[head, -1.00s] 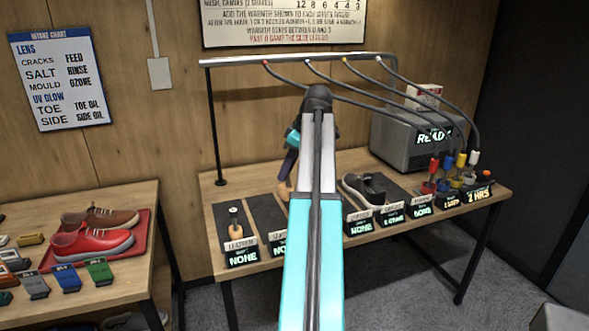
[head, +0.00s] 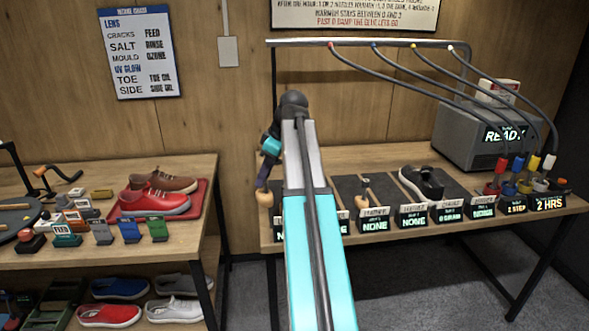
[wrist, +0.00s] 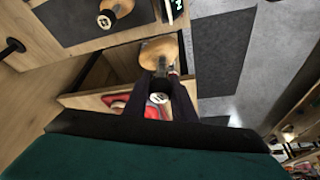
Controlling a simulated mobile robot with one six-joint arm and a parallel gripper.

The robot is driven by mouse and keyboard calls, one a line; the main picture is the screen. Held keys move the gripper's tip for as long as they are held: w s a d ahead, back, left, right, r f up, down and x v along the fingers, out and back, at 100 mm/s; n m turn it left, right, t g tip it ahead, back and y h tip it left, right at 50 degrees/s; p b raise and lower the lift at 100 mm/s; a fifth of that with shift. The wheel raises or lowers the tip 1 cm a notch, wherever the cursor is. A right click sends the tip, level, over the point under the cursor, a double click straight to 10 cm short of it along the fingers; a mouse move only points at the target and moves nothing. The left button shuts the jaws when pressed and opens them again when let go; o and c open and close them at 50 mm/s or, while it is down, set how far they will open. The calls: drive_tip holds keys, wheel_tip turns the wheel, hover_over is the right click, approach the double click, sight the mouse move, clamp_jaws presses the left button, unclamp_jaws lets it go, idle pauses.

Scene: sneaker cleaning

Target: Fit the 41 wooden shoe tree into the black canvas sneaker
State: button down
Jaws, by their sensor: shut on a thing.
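My gripper (head: 267,178) is shut on a wooden shoe tree (head: 264,198), held in front of the left end of the right-hand table. In the wrist view the tree's pale wooden end (wrist: 159,50) shows beyond the dark fingers (wrist: 161,85), and a round marked disc (wrist: 160,97) shows between them; its number is too small to read. A dark sneaker with a light sole (head: 422,182), apparently the black canvas one, sits on a dark pad to the right, well apart from my gripper. Its opening is hard to make out.
Another shoe tree (head: 366,190) stands on a pad left of the dark sneaker; one also shows in the wrist view (wrist: 118,8). Hoses hang from a rail (head: 370,42) above. The left table holds a red tray (head: 200,207) with shoes. A gap separates the tables.

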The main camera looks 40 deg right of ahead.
drive_tip(key=w+a+f+m+b, duration=0.2)
drive_tip(key=a+f, duration=0.2)
drive_tip(key=a, duration=0.8)
drive_tip(key=w+a+f+m+h+b, duration=0.1)
drive_tip(key=a+f, duration=0.4)
drive_tip(key=a, duration=0.7)
drive_tip(key=w+a+f+m+h+b, duration=0.1)
drive_tip(key=w+a+f+m+b, duration=0.1)
drive_tip(key=a, duration=1)
drive_tip(key=shift+w+f+m+t+b, duration=0.3)
drive_tip(key=shift+w+f+m+t, duration=0.15)
drive_tip(key=shift+w+f, duration=0.9)
drive_tip(key=shift+a, duration=0.1)
